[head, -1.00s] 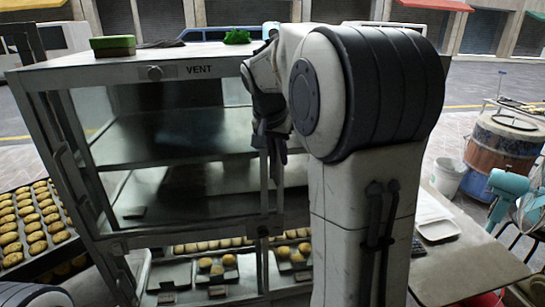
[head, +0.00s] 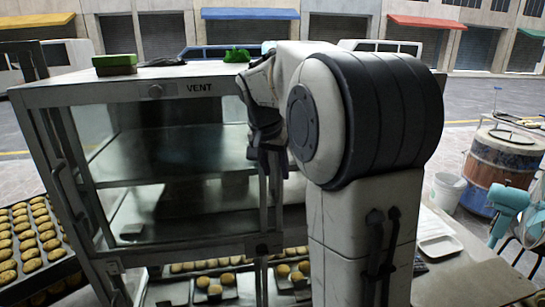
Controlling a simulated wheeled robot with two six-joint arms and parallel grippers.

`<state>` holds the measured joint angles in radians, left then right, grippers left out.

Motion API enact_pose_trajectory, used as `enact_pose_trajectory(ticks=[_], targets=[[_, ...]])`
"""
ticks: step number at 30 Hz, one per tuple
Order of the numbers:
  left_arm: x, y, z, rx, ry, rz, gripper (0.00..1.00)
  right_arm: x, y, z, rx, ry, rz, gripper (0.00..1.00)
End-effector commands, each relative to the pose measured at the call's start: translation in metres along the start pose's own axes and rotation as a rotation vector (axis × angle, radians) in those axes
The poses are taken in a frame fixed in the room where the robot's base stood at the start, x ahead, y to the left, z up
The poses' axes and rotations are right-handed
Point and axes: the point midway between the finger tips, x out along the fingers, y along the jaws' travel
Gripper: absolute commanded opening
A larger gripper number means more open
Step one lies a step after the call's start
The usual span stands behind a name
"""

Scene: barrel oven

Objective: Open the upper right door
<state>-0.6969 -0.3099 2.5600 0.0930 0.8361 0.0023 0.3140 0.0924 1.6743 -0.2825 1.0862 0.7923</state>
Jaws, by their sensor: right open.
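The metal cabinet marked VENT (head: 30,97) has glass-fronted upper and lower sections. The upper left glass (head: 165,200) is in clear view. The upper right door lies mostly behind my right arm, so its handle and whether it is ajar cannot be made out. My right gripper (head: 265,162) is open and points down at the upright bars near the middle of the cabinet front. Whether it touches them cannot be told. My left gripper is not in view.
Buns on trays (head: 215,288) show in the lower section. More buns lie on a tray (head: 45,285) at the left. A green box (head: 115,66) and green leaves (head: 236,55) are on the cabinet top. A table (head: 465,270), a bucket (head: 446,190) and a blue fan (head: 505,205) stand at the right.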

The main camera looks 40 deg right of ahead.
Motion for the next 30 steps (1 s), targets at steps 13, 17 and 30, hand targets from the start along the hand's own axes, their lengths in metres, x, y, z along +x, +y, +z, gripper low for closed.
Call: enact_pose_trajectory(ticks=[13, 17, 30], targets=[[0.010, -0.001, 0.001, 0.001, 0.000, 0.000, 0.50, -0.080, -0.001, 0.000, -0.001, 0.003, -0.006, 0.47], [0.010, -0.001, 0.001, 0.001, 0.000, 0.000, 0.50, -0.089, -0.001, 0.000, -0.001, 0.001, -0.004, 0.47], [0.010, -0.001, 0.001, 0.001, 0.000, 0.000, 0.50, -0.091, -0.001, 0.000, -0.001, 0.001, -0.004, 0.47]])
